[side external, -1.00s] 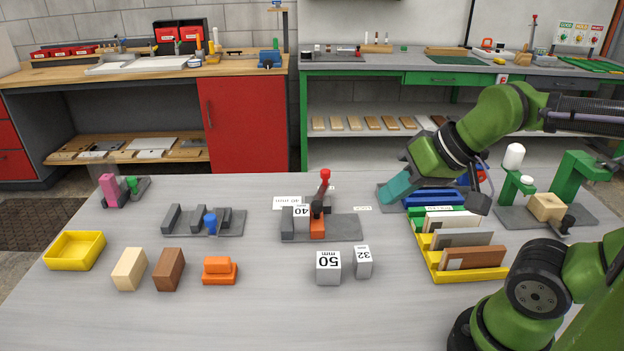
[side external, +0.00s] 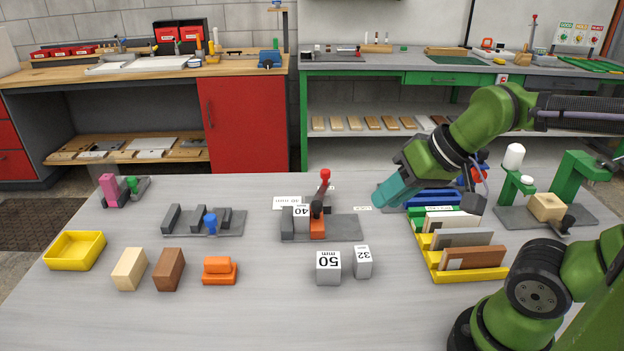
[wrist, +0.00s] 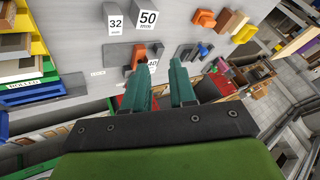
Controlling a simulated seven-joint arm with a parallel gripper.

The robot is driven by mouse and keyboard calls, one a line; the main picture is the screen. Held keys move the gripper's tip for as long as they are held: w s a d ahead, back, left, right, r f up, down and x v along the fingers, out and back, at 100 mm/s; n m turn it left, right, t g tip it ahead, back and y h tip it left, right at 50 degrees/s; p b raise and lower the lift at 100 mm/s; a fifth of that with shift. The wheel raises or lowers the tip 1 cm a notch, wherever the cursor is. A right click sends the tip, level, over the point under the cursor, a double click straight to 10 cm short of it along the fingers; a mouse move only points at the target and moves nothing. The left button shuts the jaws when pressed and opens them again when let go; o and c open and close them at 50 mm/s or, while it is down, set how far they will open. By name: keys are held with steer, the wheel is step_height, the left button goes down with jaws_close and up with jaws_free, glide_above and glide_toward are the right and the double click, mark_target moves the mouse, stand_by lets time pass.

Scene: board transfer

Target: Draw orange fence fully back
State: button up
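The orange fence (side external: 317,228) stands on a grey fixture plate (side external: 345,227) at the middle of the table, with a grey block marked 40 (side external: 301,217) beside it on the left. A dark knob and a red-topped lever (side external: 325,175) rise at the fence. The fence also shows in the wrist view (wrist: 138,55), beyond my fingertips. My gripper (side external: 381,200) is right of the fixture, above the table and apart from the fence. In the wrist view its two teal fingers (wrist: 168,77) are spread with nothing between them.
Blocks marked 50 (side external: 328,267) and 32 (side external: 363,262) stand in front of the fixture. A yellow rack with boards (side external: 435,268) is at the right, near my gripper. A second grey fixture with a blue knob (side external: 210,222) lies to the left.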

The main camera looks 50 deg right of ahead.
steer(key=o, duration=0.5)
steer(key=w+d, duration=0.1)
steer(key=w, duration=0.2)
steer(key=w+m+g, duration=0.1)
steer(key=w, duration=0.2)
steer(key=w+d+g, duration=0.1)
steer(key=w, duration=0.2)
steer(key=shift+w+d, duration=0.35)
steer(key=shift+w, duration=0.05)
steer(key=m+g+h, duration=0.2)
steer(key=m+g, duration=0.3)
steer(key=m, duration=0.2)
glide_above(317, 202)
step_height(317, 202, down, 17)
jaws_close()
